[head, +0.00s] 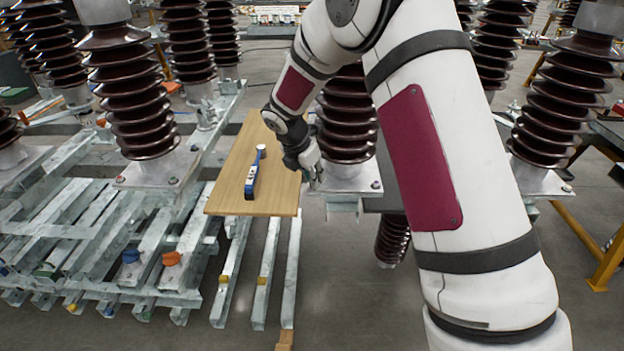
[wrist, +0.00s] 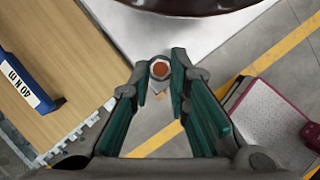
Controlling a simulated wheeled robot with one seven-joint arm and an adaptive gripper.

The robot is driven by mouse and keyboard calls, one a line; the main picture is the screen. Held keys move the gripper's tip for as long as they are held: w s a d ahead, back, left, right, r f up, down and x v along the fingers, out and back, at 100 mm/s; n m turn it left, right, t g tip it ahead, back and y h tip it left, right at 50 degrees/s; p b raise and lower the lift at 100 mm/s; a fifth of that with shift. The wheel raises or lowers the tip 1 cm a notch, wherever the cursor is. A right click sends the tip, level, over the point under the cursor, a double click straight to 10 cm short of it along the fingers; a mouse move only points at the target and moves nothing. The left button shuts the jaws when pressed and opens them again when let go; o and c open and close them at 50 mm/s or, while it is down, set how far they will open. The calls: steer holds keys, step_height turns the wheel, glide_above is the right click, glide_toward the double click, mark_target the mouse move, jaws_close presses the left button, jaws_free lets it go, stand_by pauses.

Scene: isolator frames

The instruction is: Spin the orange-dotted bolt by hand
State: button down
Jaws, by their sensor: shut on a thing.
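The orange-dotted bolt (wrist: 160,69) shows in the wrist view at the corner of a pale metal base plate (wrist: 180,35), under a dark brown insulator. Its hex head faces the camera with the orange dot in the middle. My gripper (wrist: 160,75) has its two green-lined fingers closed in on either side of the bolt head, with the tips against it. In the head view my gripper (head: 314,176) is at the left front corner of the base plate (head: 350,178) of the middle insulator. The bolt cannot be made out there, being hidden by the fingers.
A blue wrench (head: 252,178) lies on a wooden board (head: 226,190) left of my gripper; its blue labelled part (wrist: 28,82) shows in the wrist view. Brown insulators (head: 128,90) on metal frames stand around.

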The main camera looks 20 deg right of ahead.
steer(key=m, duration=0.1)
steer(key=m+g+b, duration=0.1)
steer(key=m, duration=0.1)
steer(key=m+b, duration=0.1)
steer(key=shift+w+a+f+m+g+h, duration=0.15)
steer(key=shift+w+m+g+h, duration=0.1)
steer(key=shift+m+g+h, duration=0.15)
steer(key=m+g+b, duration=0.1)
steer(key=m, duration=0.1)
steer(key=shift+w+m, duration=0.1)
steer(key=shift+m, duration=0.2)
steer(key=m+g+b, duration=0.1)
steer(key=m+b, duration=0.1)
steer(key=m, duration=0.1)
steer(key=shift+w+m+g, duration=0.15)
steer(key=shift+m+g, duration=0.15)
steer(key=shift+w+m+g+y+b, duration=0.1)
steer(key=shift+m+g+y+b, duration=0.45)
steer(key=shift+m, duration=1.25)
steer(key=c, duration=1.5)
jaws_free()
steer(key=shift+r, duration=0.2)
